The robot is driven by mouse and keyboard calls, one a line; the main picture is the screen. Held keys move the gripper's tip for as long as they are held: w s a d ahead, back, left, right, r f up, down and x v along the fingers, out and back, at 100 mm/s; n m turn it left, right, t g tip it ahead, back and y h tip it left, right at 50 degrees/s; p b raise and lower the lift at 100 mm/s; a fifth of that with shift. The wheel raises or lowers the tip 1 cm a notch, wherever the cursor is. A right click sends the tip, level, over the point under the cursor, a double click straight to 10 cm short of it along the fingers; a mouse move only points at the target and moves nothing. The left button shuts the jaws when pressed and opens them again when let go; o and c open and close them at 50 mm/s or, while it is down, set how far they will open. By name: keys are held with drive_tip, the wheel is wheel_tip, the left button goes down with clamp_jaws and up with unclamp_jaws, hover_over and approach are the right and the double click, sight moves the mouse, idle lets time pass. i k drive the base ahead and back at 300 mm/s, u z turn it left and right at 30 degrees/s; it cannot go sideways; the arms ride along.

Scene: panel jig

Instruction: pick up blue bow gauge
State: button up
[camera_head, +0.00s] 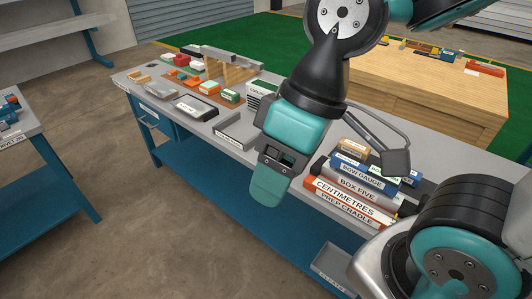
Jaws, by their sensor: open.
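The blue bow gauge (358,171) is a flat, book-like blue block with a white "BOW GAUGE" label. It lies in a stack at the right of the grey bench, on top of a grey block labelled "BOX FIVE" (362,188). Smaller things lie on or behind it, and its far side is partly hidden. My gripper (271,188) is open and points down, left of the stack and apart from it in the picture. One teal finger shows clearly; the other is hard to make out.
Under them lie a red-orange "CENTIMETRES" block (345,197) and a "PREP CRADLE" block (338,211). A grey tray (236,132) and a white-topped case (196,108) stand further left on the bench (186,141). A wooden workbench (430,98) stands behind. My arm covers part of the bench.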

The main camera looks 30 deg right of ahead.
sight(371, 175)
drive_tip(key=u, duration=0.5)
drive_tip(key=k, duration=1.15)
drive_tip(key=z, duration=0.05)
drive_tip(key=i, duration=0.25)
drive_tip(key=z, duration=0.85)
drive_tip(key=i, duration=0.9)
drive_tip(key=z, duration=0.55)
